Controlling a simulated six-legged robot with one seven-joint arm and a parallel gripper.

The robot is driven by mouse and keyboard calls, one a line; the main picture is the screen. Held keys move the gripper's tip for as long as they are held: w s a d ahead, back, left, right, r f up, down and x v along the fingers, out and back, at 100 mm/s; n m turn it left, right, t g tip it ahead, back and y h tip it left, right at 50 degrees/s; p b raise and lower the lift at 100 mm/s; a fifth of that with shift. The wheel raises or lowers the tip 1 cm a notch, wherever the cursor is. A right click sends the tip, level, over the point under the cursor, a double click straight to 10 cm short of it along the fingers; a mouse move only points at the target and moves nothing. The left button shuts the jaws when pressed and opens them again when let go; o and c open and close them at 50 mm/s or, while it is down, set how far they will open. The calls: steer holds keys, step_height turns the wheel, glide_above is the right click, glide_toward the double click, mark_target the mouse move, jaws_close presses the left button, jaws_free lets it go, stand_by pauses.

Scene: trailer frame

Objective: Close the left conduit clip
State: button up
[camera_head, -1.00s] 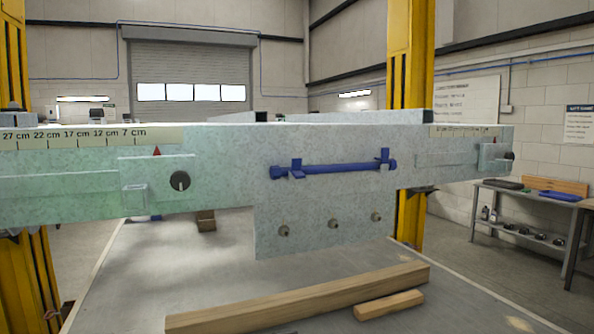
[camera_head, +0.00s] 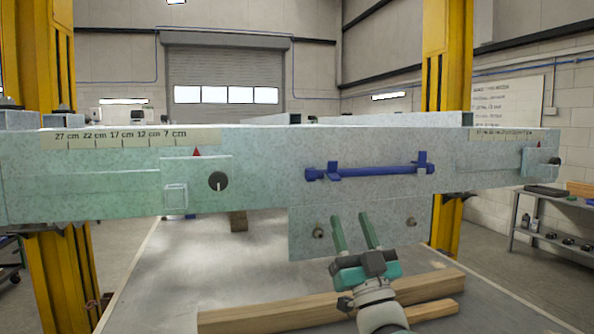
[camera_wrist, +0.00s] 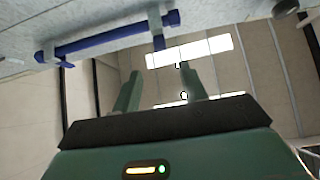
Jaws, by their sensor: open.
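A blue conduit (camera_head: 380,170) runs nearly level along the front of the grey beam, and it also shows in the wrist view (camera_wrist: 105,38). The left conduit clip (camera_head: 333,170) sits near the conduit's left end; part of it stands out from the tube. In the wrist view, which appears inverted, this clip (camera_wrist: 157,28) is near the tube's right end. The right clip (camera_head: 422,161) stands near the other end. My green gripper (camera_head: 352,217) is open and empty, fingers pointing up, below the conduit and apart from it. The wrist view shows both fingers (camera_wrist: 160,72) spread.
A grey plate (camera_head: 300,220) with pegs hangs below the conduit, behind my gripper. A black knob (camera_head: 218,181) is on the beam's left. Yellow posts (camera_head: 445,70) stand at both sides.

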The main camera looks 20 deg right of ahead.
mark_target(333, 166)
steer(key=x, duration=1.3)
steer(key=shift+w+r, duration=0.15)
steer(key=shift+r, duration=0.05)
jaws_close()
steer(key=shift+g, duration=0.3)
steer(key=shift+r+g, duration=0.25)
steer(key=shift+g, duration=0.55)
steer(key=shift+w+r+g+y, duration=0.1)
steer(key=shift+w+g+y, duration=0.05)
steer(key=shift+g, duration=0.65)
steer(key=shift+w+r+g+y, duration=0.1)
steer(key=shift+g+y, duration=0.05)
steer(key=shift+g, duration=0.65)
steer(key=shift+w+g, duration=0.15)
steer(key=shift+g, duration=0.95)
